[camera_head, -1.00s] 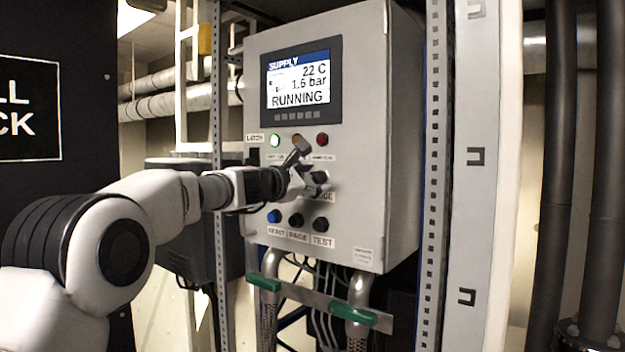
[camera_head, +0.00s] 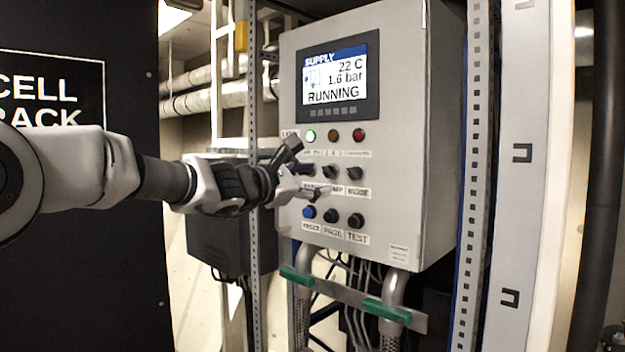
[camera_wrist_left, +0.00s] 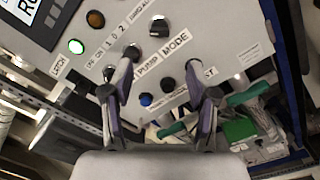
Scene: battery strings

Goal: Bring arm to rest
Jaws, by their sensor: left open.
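My left gripper (camera_head: 302,171) is open and empty in the head view, in front of the left edge of the grey control box (camera_head: 420,150). Its fingers overlap the left part of the knob and button rows; contact with the panel cannot be told. In the left wrist view the two fingers (camera_wrist_left: 160,80) stand wide apart, with the panel's knobs and buttons beyond them. The display (camera_head: 338,80) reads SUPPLY, 22 C, 1.6 bar, RUNNING. The green lamp (camera_head: 310,136) is lit. My right gripper is not in view.
Below the box are two pipes with green handles (camera_head: 386,311) and several hanging cables. A perforated metal upright (camera_head: 254,250) stands left of the box. A black cell rack panel (camera_head: 80,270) fills the left side, behind my arm.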

